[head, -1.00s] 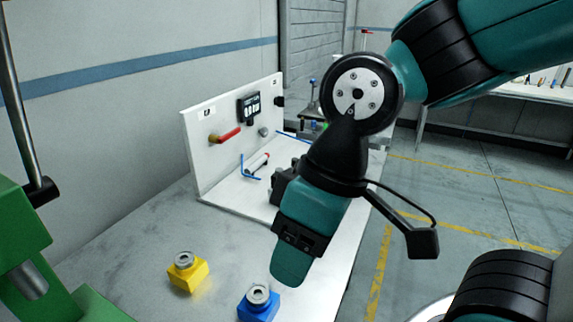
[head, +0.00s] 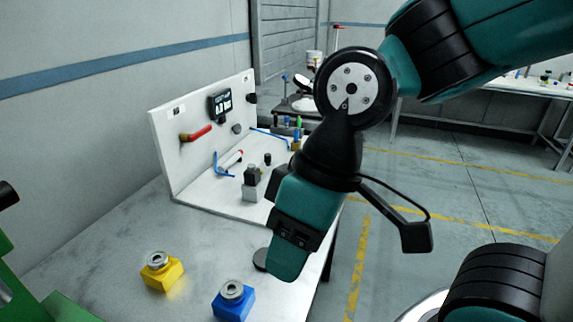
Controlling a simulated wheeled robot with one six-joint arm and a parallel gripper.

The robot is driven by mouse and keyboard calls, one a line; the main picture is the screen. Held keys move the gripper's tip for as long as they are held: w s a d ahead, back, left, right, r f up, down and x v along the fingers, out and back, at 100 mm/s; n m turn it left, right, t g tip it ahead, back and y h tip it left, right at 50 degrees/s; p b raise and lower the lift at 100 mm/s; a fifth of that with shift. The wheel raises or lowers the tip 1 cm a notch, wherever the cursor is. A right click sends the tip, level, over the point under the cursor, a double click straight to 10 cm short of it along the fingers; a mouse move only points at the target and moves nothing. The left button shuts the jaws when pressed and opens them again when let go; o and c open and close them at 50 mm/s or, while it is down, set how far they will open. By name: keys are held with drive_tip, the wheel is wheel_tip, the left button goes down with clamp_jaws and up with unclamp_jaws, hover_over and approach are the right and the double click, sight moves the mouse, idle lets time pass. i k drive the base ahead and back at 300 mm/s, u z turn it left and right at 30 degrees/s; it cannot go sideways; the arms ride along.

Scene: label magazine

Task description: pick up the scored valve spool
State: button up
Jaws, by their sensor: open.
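I cannot pick out the scored valve spool for certain in the head view. A yellow block (head: 162,272) and a blue block (head: 232,301), each with a round metal piece on top, stand on the grey bench. A small white cylinder with a red end (head: 231,160) lies at the foot of the white panel. My gripper (head: 287,268) points down over the bench's right side, seen nearly edge-on, to the right of the blue block. It is open, with nothing visible in it. It hides part of the bench and part of a dark disc (head: 261,259).
The white panel (head: 168,160) carries a red-handled valve (head: 197,133) and a black gauge (head: 220,105). A black-topped grey block (head: 250,190) stands on its base. Green machinery (head: 25,285) is at the lower left. The bench (head: 110,235) is clear left of the yellow block.

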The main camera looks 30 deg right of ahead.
sight(267, 156)
drive_tip(key=z, duration=0.4)
drive_tip(key=k, duration=0.45)
drive_tip(key=z, duration=1)
drive_tip(key=i, duration=0.75)
drive_tip(key=u, duration=0.75)
drive_tip(key=i, duration=0.8)
drive_tip(key=u, duration=0.85)
